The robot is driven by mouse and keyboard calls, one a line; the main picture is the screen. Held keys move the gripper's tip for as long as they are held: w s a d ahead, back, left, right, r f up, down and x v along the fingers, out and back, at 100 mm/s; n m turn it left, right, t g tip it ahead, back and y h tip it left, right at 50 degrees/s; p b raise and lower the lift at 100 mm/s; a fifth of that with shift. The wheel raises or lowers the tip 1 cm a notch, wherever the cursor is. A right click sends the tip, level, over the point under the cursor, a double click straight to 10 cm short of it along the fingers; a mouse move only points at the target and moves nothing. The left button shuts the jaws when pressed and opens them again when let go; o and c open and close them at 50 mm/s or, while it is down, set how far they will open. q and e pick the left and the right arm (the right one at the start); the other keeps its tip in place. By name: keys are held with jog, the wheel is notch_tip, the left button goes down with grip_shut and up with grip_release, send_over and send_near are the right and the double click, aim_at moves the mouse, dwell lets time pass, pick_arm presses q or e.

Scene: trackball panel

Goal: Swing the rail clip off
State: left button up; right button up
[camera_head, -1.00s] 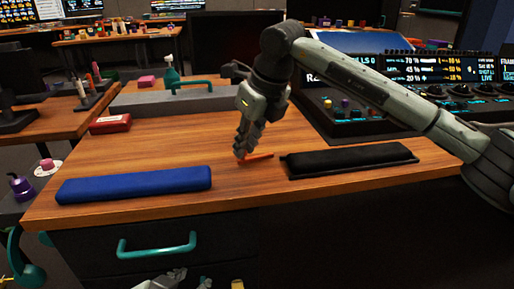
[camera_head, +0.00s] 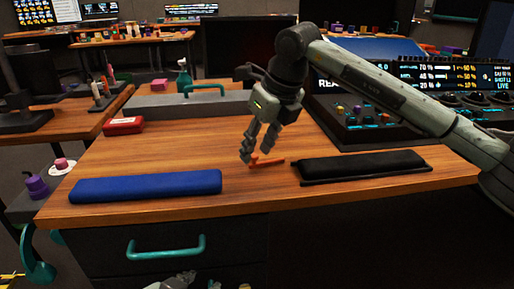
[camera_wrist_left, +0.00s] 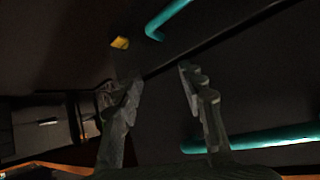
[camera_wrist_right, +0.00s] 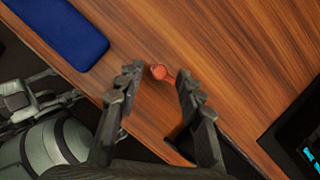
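A small orange piece (camera_head: 268,161), perhaps the rail clip, lies at the desk's front edge between a blue pad (camera_head: 146,185) and a black pad (camera_head: 362,162). The right wrist view shows its round orange end (camera_wrist_right: 159,71) and a short arm reaching toward the right finger. My right gripper (camera_head: 254,154) points down over it. Its fingers (camera_wrist_right: 157,76) are apart, with the round end between or just beyond the tips; contact cannot be told. My left gripper (camera_wrist_left: 160,76) is open and empty, low before the dark drawer front; only its top shows in the head view (camera_head: 197,281).
A teal drawer handle (camera_head: 166,248) sits on the desk front, near my left gripper. A small yellow piece (camera_wrist_left: 120,43) is beyond that gripper. A control console (camera_head: 375,120) stands behind the black pad. Bare wood lies behind the blue pad.

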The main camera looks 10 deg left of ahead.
jog(key=v, duration=1.1)
jog(key=shift+r, duration=0.2)
jog(key=shift+s, duration=0.15)
